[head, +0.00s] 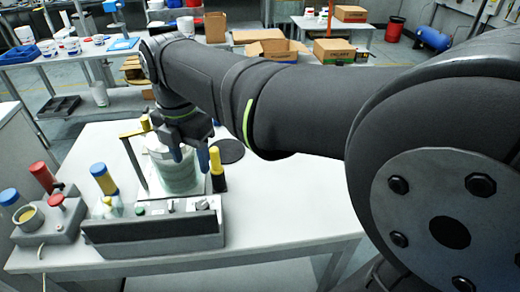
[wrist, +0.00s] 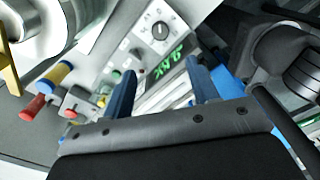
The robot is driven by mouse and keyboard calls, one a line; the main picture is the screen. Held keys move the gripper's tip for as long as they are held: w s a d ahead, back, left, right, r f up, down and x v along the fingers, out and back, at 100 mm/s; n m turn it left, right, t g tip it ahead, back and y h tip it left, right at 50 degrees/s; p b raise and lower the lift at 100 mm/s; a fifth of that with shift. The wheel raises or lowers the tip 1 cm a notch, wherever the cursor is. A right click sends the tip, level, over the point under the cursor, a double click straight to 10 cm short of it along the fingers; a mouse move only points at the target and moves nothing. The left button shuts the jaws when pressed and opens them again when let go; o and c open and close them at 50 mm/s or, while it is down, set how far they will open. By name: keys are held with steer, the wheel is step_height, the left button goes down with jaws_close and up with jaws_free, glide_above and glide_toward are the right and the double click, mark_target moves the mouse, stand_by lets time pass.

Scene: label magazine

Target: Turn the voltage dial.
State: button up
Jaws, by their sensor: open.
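The dial (wrist: 160,30) is a dark round knob with a light pointer mark on a pale plate, at the top middle of the wrist view. Green lit characters (wrist: 172,62) show on the panel just below it. In the head view the panel belongs to a grey control box (head: 155,232) at the table's front; its small knobs are too small to tell apart. My gripper (wrist: 160,68) is open with two blue fingers, empty between them, and the dial appears beyond the fingertips. In the head view my gripper (head: 191,157) hangs over the rear of the box, beside a clear cylinder.
The clear cylinder (head: 180,178) stands behind the box, with a yellow-topped black post (head: 217,172) to its right. A grey unit (head: 45,225) with red and blue-topped parts stands at left. The white table (head: 290,210) is bare at right.

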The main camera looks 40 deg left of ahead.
mark_target(202, 205)
step_height(202, 205, down, 16)
steer(key=shift+r, duration=0.25)
steer(key=c, duration=1)
